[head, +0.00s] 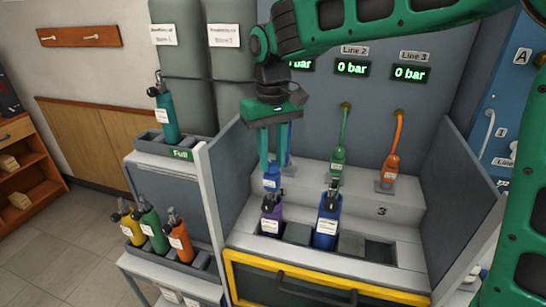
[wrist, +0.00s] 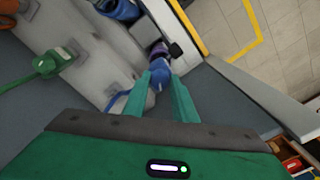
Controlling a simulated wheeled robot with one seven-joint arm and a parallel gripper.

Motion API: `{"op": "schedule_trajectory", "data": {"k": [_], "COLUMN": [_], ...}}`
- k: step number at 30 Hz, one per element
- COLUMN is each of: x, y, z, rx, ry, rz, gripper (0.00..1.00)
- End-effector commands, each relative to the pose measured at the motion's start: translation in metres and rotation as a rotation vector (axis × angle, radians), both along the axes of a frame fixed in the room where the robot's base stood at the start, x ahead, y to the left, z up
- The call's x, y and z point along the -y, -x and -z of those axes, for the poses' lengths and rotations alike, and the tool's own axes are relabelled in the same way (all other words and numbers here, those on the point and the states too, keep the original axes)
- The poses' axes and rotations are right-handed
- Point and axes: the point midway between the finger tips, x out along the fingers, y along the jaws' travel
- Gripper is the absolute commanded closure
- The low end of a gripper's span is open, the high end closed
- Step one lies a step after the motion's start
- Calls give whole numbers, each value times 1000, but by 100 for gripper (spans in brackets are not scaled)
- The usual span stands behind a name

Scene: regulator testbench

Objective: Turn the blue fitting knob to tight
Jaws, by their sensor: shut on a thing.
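The blue fitting (head: 271,184) sits between my gripper's fingertips, above the purple bottle (head: 271,217) in the bench rack. My gripper (head: 274,162) points down from above and is shut on the blue fitting. In the wrist view the blue fitting (wrist: 160,74) shows between the two green fingertips (wrist: 161,84), with a bit of the purple bottle (wrist: 157,48) just beyond it. The frames do not show clearly whether the fitting is seated on the bottle's valve. No tight mark on the knob is readable.
A blue bottle (head: 326,229) stands in the rack to the right. Green (head: 337,160) and orange (head: 393,160) fittings with hoses stand behind. Line 2 (head: 352,68) and Line 3 (head: 410,73) displays read 0 bar. A grey side panel (head: 227,173) is close on the left.

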Motion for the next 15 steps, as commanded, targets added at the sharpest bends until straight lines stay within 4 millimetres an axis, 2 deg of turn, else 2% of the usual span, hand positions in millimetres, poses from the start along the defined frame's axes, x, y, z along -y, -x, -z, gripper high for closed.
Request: {"op": "schedule_trajectory", "data": {"k": [14, 15], "x": [0, 0], "y": [0, 0], "z": [0, 0], "rx": [1, 1], "ry": [0, 0], "rz": [17, 16], "gripper": [98, 71]}}
